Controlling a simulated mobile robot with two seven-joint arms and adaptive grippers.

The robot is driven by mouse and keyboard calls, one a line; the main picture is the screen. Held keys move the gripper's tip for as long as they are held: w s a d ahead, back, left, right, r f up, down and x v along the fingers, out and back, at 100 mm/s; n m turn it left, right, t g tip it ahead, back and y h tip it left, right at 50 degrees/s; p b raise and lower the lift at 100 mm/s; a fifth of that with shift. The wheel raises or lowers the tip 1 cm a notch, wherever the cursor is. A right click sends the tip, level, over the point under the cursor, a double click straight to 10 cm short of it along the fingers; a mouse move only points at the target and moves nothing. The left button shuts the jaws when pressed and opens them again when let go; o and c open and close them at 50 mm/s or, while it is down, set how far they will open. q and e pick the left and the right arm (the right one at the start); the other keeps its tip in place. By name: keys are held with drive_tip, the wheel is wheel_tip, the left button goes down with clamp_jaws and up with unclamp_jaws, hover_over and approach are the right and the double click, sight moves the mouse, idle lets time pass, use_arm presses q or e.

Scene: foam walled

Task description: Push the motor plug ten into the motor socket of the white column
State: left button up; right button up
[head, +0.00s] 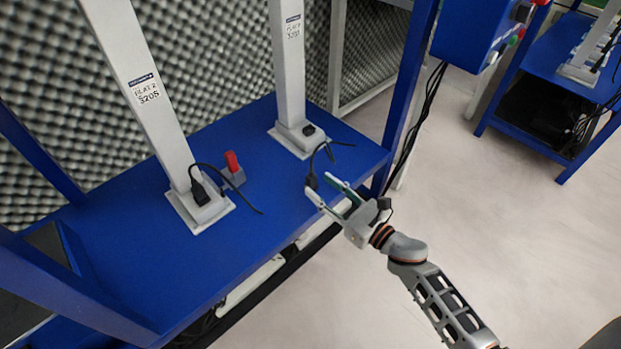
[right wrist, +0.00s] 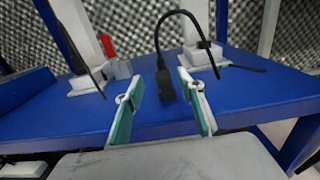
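A black motor plug (head: 312,181) hangs or stands near the table's front edge, on a black cable that loops back toward the right white column (head: 289,65). This column's foot (head: 297,140) carries a small black socket (head: 309,129). In the right wrist view the plug (right wrist: 165,84) shows upright between my fingers, a little beyond their tips, with the cable arching above it. My right gripper (head: 322,187) is open, its two fingers apart, at the table's front edge. No number is readable on the plug. My left gripper is not in view.
A left white column (head: 150,95) stands on the blue table (head: 140,260) with a black plug (head: 199,193) and cable at its foot. A red-topped grey block (head: 234,171) stands beside it. A blue post (head: 408,85) rises right of the table. Foam walls stand behind.

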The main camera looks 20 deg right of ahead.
sight(314, 179)
drive_tip(key=shift+d+x, duration=0.2)
drive_tip(key=shift+x, duration=2.5)
clamp_jaws()
